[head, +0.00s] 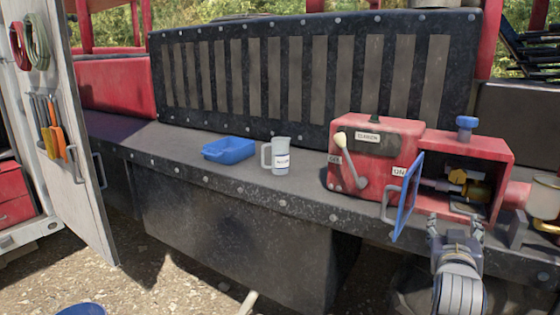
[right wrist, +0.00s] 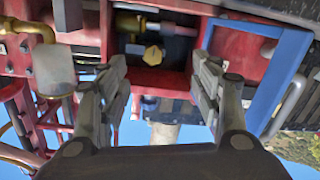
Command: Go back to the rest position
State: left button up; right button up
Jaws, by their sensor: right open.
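My right gripper (head: 456,232) is at the lower right of the head view, in front of the red box (head: 375,155) with the open blue-framed door (head: 408,196). It is open and empty, fingers pointing up toward the box. In the right wrist view the two fingers (right wrist: 160,75) stand wide apart. Between and beyond them show a yellow knob (right wrist: 153,55) and the box's dark opening. The blue door frame (right wrist: 280,70) is right of the fingers there, apart from them as far as I can see. My left gripper is not in view.
A white mug (head: 281,157) and a blue tray (head: 229,150) sit on the dark ledge (head: 190,147). The box has a white-knobbed lever (head: 347,160). An open cabinet door (head: 75,130) with hung tools stands at left. The gravel ground (head: 170,270) is mostly clear in front.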

jog(key=s+a+f+n+g+y, duration=0.1)
jog(key=s+a+f+g+y, duration=0.15)
jog(key=s+f, duration=0.4)
jog(key=s+a+f+n+g+y, duration=0.1)
jog(key=s+a+f, duration=0.25)
jog(key=f, duration=0.65)
jog(key=s+a+f+n+g+y, duration=0.2)
jog(key=s+a+f, duration=0.15)
jog(key=f, duration=0.45)
jog(key=s+a+f+n+g+y, duration=0.1)
jog(key=s+a+f+g+y, duration=0.25)
jog(key=s, duration=0.75)
jog(key=s+a+f+n+g, duration=0.15)
jog(key=s+a+f, duration=0.35)
jog(key=s, duration=0.6)
notch_tip(320, 180, down, 26)
jog(key=s+g, duration=0.1)
jog(key=g, duration=0.1)
jog(key=s+d+f, duration=0.1)
jog(key=s+f, duration=0.7)
jog(key=s+d+f+g, duration=0.1)
jog(key=s+d+f, duration=0.1)
jog(key=s+f, duration=0.7)
jog(key=shift+s+d+f, duration=0.2)
jog(key=shift+d+f, duration=0.05)
jog(key=shift+m, duration=0.25)
